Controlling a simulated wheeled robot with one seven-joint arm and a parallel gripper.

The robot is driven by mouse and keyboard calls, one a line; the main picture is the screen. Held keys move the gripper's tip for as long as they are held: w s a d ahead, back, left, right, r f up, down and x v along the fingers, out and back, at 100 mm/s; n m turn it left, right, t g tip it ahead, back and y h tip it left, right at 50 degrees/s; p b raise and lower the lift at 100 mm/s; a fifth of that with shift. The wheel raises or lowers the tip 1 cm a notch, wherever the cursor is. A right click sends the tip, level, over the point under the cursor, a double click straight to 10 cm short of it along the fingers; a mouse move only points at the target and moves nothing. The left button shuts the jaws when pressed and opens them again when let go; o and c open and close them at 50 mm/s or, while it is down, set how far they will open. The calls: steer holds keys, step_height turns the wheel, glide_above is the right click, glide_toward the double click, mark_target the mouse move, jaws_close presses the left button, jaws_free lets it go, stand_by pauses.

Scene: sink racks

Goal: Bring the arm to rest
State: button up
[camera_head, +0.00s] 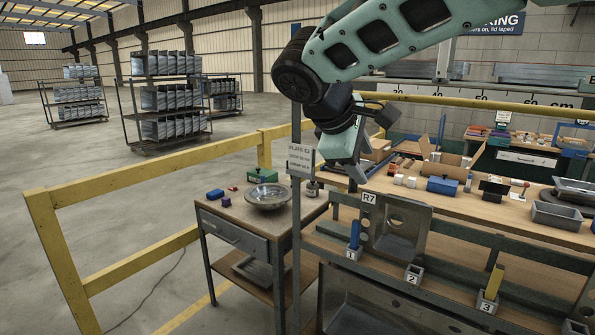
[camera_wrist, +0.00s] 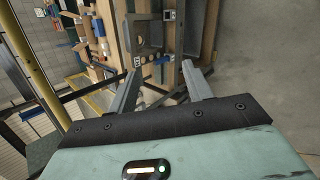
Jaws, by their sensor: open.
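My green and dark arm comes in from the top of the head view and bends down at the elbow. My gripper (camera_head: 343,172) hangs in the air above the rack's left end, near the paper sign on the post. In the wrist view my gripper (camera_wrist: 161,72) has its two grey fingers spread apart with nothing between them. The grey sink (camera_head: 404,222) stands in the rack behind the R7 tag, below and right of my gripper. It also shows beyond the fingers in the wrist view (camera_wrist: 149,53).
A blue stick (camera_head: 354,235) stands at holder 1 and a yellow stick (camera_head: 494,282) at holder 3. A side table (camera_head: 228,217) carries a metal bowl (camera_head: 268,195). A yellow rail (camera_head: 140,177) runs at left. A cluttered workbench (camera_head: 455,205) lies behind the rack.

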steer(key=s+d+f+m+g+y, duration=0.1)
steer(key=s+f+g+y, duration=0.1)
steer(key=s+f, duration=0.4)
steer(key=s+d+f+m+g+y+b, duration=0.1)
steer(key=s+f, duration=0.6)
steer(key=s, duration=0.7)
steer(key=s+d+f+m+g+y+b, duration=0.1)
steer(key=s+f+m+g+y, duration=0.1)
steer(key=s+f, duration=0.4)
steer(key=s+y, duration=0.1)
steer(key=s, duration=0.3)
steer(key=shift+s+f+m+g+y, duration=0.3)
steer(key=shift+s+f, duration=0.05)
steer(key=shift+f, duration=0.05)
